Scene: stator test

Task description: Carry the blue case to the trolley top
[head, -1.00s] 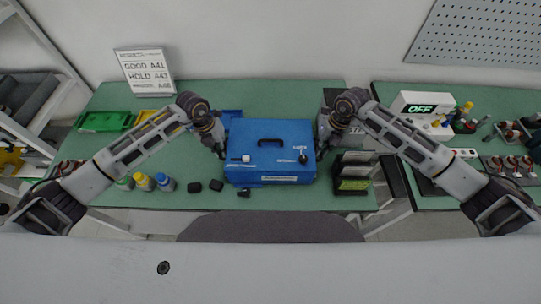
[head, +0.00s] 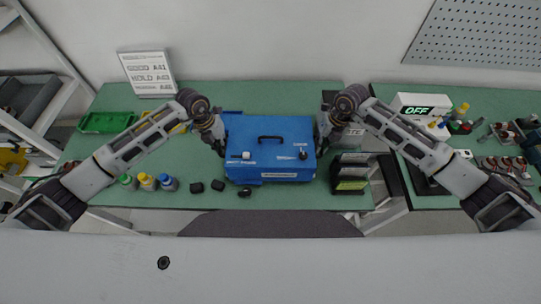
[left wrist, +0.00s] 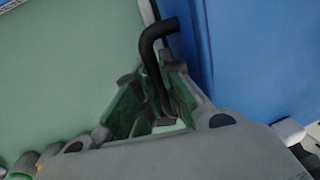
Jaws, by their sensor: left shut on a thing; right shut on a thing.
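The blue case (head: 270,160) is upright at the front middle of the green-topped bench, with a black handle (head: 270,138) on top. It also fills the right of the left wrist view (left wrist: 255,60). My left gripper (head: 220,146) is at the case's left side, shut on a black bent side handle (left wrist: 157,50). My right gripper (head: 321,146) is shut at the case's right side; its fingers and what they hold are mostly hidden. I cannot tell whether the case touches the bench. I cannot make out a trolley top.
A green tray (head: 105,122) and sign (head: 147,73) are at back left. A chair (head: 270,224) stands in front.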

